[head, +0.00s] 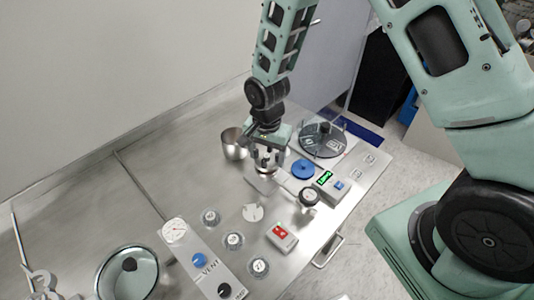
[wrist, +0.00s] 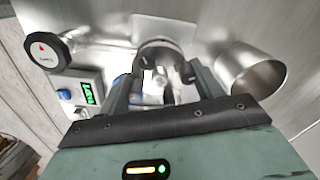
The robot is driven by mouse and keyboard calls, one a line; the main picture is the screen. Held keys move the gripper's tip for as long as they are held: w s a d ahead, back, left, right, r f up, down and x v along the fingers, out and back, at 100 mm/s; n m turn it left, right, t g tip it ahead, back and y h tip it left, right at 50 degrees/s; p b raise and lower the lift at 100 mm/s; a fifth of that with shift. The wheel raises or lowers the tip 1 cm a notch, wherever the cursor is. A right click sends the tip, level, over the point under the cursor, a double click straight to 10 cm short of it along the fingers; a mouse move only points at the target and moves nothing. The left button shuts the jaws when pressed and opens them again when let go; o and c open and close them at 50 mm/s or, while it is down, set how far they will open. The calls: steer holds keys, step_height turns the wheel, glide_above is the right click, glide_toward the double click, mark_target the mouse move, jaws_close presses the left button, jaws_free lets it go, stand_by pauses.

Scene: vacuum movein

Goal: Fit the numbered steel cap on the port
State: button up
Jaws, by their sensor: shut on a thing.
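My gripper (head: 266,165) points down over the right part of the steel bench. Its fingers (wrist: 160,90) are closed around a round steel piece (wrist: 158,48), which looks like a cap; no number on it is readable. A steel block (head: 262,181) sits just below the gripper, with a pipe leading right to a black knob (head: 308,196). The port is not clearly visible; the gripper and held piece cover that spot, so contact cannot be told.
A steel cup (head: 233,145) stands close left of the gripper. A blue disc (head: 303,169), a green-display box (head: 326,182) and a round dark tray (head: 322,139) lie to the right. A red switch box (head: 282,236), a VENT panel (head: 205,266) and a glass vessel (head: 128,274) are in front.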

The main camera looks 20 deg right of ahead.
steer(key=shift+f+b, duration=0.45)
steer(key=shift+f, duration=0.1)
stand_by(0.6)
steer(key=o, duration=1.1)
steer(key=shift+r, duration=0.1)
step_height(320, 180, up, 17)
steer(key=b, duration=0.2)
steer(key=shift+r+b, duration=0.15)
steer(key=shift+b, duration=0.25)
